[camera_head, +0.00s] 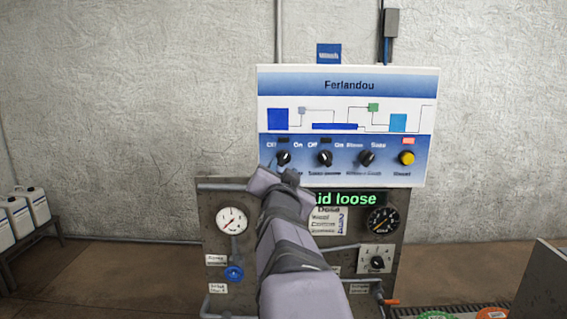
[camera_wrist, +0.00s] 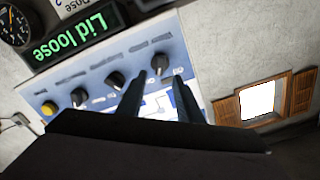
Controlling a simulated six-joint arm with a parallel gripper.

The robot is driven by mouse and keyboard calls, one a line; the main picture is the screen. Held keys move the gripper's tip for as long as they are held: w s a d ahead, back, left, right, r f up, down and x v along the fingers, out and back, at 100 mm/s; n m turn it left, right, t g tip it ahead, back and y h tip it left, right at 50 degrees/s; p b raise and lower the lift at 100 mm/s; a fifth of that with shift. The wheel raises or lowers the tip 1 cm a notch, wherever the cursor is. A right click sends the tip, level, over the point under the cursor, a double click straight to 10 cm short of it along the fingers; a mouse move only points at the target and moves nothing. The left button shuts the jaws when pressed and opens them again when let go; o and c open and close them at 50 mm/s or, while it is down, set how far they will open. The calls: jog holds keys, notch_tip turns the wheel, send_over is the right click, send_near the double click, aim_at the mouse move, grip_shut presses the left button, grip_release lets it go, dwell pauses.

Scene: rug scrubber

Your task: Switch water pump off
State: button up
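The control panel (camera_head: 348,84), headed "Ferlandou", has a row of black knobs and a yellow button (camera_head: 407,158). The leftmost knob (camera_head: 283,158) sits under Off/On marks; its small label and exact pointer angle are too blurred to read. The second knob (camera_head: 324,158) also has Off/On marks. I cannot tell by label which is the water pump. My gripper (camera_head: 287,177) is just below the leftmost knob in the head view. In the wrist view my gripper (camera_wrist: 159,80) is open, its fingers apart, with the leftmost knob (camera_wrist: 160,63) between or just beyond the tips. Contact is unclear.
A green "Lid loose" display (camera_head: 346,198) is below the panel, partly hidden by my arm. The lower metal board carries gauges (camera_head: 231,220), a blue valve wheel (camera_head: 234,273) and another knob (camera_head: 377,262). White canisters (camera_head: 20,215) stand far left.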

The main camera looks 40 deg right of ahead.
aim_at(284, 160)
jog(key=shift+p+x, duration=1.3)
jog(key=shift+x, duration=2.25)
jog(key=shift+f, duration=0.1)
grip_shut()
